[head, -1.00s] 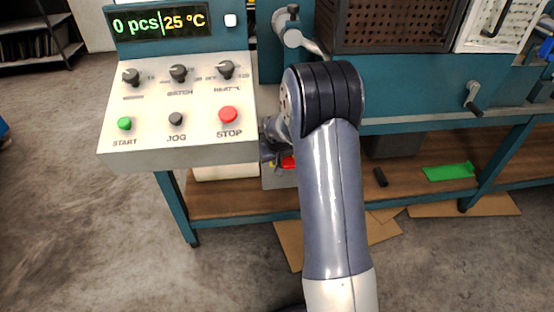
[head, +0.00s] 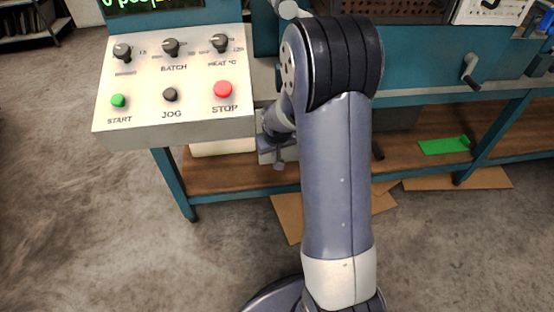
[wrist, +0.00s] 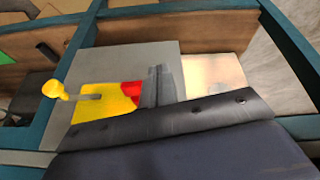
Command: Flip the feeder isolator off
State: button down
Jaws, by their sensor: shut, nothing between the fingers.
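The feeder isolator shows in the wrist view as a grey box (wrist: 130,55) with a yellow plate (wrist: 103,112) and a red patch (wrist: 131,92) on its face. A lever with a yellow knob (wrist: 54,90) sticks out from the plate to the left. My gripper (wrist: 160,84) is shut and empty, over the box to the right of the red patch and apart from the knob. I cannot tell whether it touches the box. In the head view my gripper (head: 279,156) is beside my forearm, below the control console, and hides most of the isolator.
The control console (head: 175,135) with knobs and buttons overhangs to the left of my gripper. Teal bench legs (head: 175,185) and a brown lower shelf (head: 235,178) surround the isolator. A crank handle (head: 470,70) and a green sheet (head: 444,145) are to the right.

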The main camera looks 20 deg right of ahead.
jog(key=shift+s+a, duration=0.2)
jog(key=shift+s, duration=0.6)
jog(key=shift+s+a, duration=0.15)
jog(key=shift+s, duration=0.7)
jog(key=shift+s+a, duration=0.2)
jog(key=shift+s, duration=0.6)
jog(key=shift+w+r, duration=0.1)
jog(key=shift+w, duration=0.05)
